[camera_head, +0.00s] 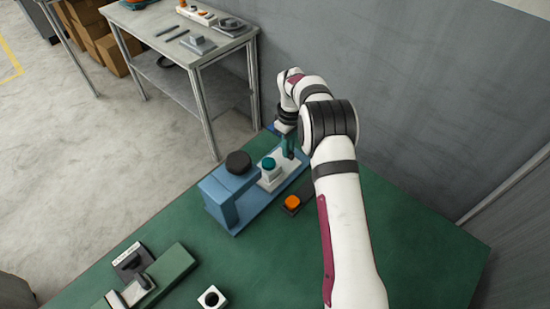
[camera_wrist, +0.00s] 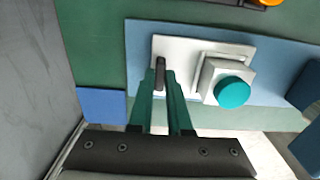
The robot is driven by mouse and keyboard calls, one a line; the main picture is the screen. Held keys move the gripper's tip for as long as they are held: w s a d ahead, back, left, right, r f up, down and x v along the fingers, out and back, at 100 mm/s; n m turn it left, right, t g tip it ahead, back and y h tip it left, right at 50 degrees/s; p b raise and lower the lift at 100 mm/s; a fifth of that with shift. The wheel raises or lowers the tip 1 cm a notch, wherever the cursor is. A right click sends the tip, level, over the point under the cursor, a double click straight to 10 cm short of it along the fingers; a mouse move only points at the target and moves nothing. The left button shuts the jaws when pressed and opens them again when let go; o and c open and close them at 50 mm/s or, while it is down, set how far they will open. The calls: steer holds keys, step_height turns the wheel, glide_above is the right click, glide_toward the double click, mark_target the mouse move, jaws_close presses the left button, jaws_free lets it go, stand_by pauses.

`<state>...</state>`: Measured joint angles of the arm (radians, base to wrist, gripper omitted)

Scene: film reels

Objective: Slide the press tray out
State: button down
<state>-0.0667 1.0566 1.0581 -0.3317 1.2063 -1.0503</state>
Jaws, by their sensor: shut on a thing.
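The blue press (camera_head: 218,198) stands on the green table, with a round black head (camera_head: 238,162) on top. The pale tray (camera_head: 266,186) lies on the press's blue base, on the far side of the press from the camera. It also shows in the wrist view (camera_wrist: 182,47). A pale block with a round teal top (camera_head: 269,164) sits on the tray, seen beside the head; it also shows in the wrist view (camera_wrist: 232,92). My gripper (camera_wrist: 161,85) has its teal fingers shut on the tray's dark upright handle (camera_wrist: 161,72). The fingers partly hide the handle.
A dark box with an orange button (camera_head: 292,202) is right of the base. A green fixture (camera_head: 175,272) and a white block with a hole (camera_head: 212,297) are at the near left. A grey wall (camera_head: 420,90) stands behind the table. The right of the table is clear.

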steer(key=shift+w+d, duration=2.05)
steer(key=c, duration=0.9)
jaws_free()
steer(key=shift+o, duration=0.2)
steer(key=shift+r, duration=0.1)
step_height(320, 180, up, 12)
